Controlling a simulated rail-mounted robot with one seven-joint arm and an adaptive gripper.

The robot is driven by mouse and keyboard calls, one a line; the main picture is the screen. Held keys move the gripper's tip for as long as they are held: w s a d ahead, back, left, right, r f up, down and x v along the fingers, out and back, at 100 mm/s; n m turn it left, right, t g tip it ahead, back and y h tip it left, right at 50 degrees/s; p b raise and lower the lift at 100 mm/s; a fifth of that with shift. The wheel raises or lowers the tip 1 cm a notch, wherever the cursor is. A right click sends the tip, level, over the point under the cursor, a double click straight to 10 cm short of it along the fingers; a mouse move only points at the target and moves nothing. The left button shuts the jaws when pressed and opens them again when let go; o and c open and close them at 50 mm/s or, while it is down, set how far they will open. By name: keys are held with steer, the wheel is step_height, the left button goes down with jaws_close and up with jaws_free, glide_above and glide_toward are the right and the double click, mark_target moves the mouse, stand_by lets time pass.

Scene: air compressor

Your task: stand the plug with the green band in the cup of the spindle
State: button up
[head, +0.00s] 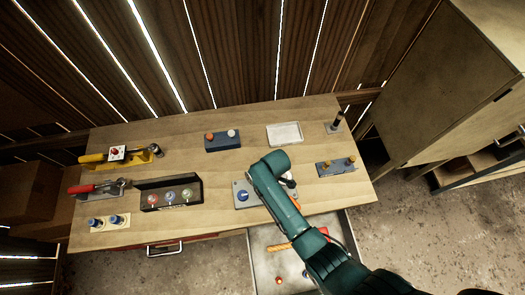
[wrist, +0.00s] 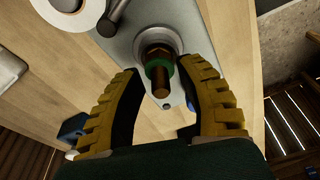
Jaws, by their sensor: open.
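The plug with the green band (wrist: 161,84) shows in the wrist view as a brown-bronze rod with a green ring around it. Its far end meets a round silver cup (wrist: 150,36) on a grey plate (wrist: 118,40); it appears to stand in the cup, but how deep it sits I cannot tell. My gripper (wrist: 160,68) is open, with one yellow-and-black finger on each side of the plug. I see gaps between the fingers and the rod. In the head view my arm hides the plug and the cup; part of a grey plate (head: 238,187) with a blue knob shows beside it.
On the wooden bench (head: 170,225), a black box with colored knobs (head: 170,196) stands left of my arm. A two-button block (head: 222,140), a white tray (head: 285,134) and a block with brass-colored pegs (head: 336,166) lie around. An open drawer (head: 262,240) is at the front.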

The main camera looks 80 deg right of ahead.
steer(key=shift+r, duration=0.1)
step_height(320, 180, up, 12)
steer(key=s, duration=0.2)
steer(key=shift+f, duration=0.2)
steer(key=shift+d, duration=0.1)
